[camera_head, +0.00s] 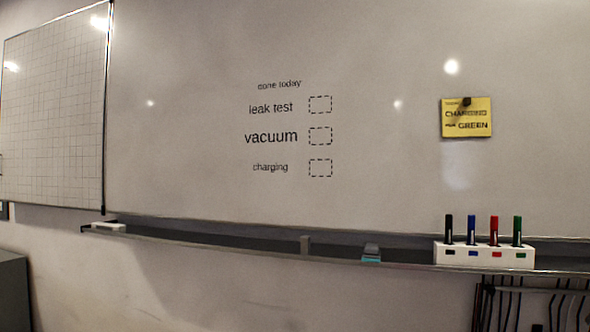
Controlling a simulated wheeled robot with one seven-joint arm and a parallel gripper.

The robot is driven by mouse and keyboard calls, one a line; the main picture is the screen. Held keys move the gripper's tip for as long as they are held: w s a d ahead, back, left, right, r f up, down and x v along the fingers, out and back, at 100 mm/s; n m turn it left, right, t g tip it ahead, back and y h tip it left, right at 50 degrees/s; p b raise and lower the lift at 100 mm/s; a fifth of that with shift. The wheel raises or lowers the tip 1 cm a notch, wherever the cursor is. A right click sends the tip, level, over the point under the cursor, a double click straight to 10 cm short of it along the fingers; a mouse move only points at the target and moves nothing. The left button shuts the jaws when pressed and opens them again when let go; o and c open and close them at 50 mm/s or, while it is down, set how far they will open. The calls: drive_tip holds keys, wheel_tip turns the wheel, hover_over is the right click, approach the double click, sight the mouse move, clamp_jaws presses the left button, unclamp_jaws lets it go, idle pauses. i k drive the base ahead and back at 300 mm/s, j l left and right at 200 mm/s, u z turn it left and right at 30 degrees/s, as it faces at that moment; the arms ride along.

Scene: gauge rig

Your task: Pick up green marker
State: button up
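The green marker (517,231) stands upright in the rightmost slot of a white holder (484,260) on the whiteboard's ledge, at the lower right. A red marker (494,231), a blue marker (469,231) and a black marker (448,230) stand in the same holder to its left. A small coloured patch on the holder's front sits below each marker. My gripper is not in view.
The grey ledge (200,237) runs below the whiteboard (370,60). A yellow note (466,118) hangs above the holder. Dark cables (540,305) hang below it.

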sight(517, 238)
drive_tip(key=z, duration=1.25)
drive_tip(key=j+z, duration=0.1)
drive_tip(key=k+j, duration=0.05)
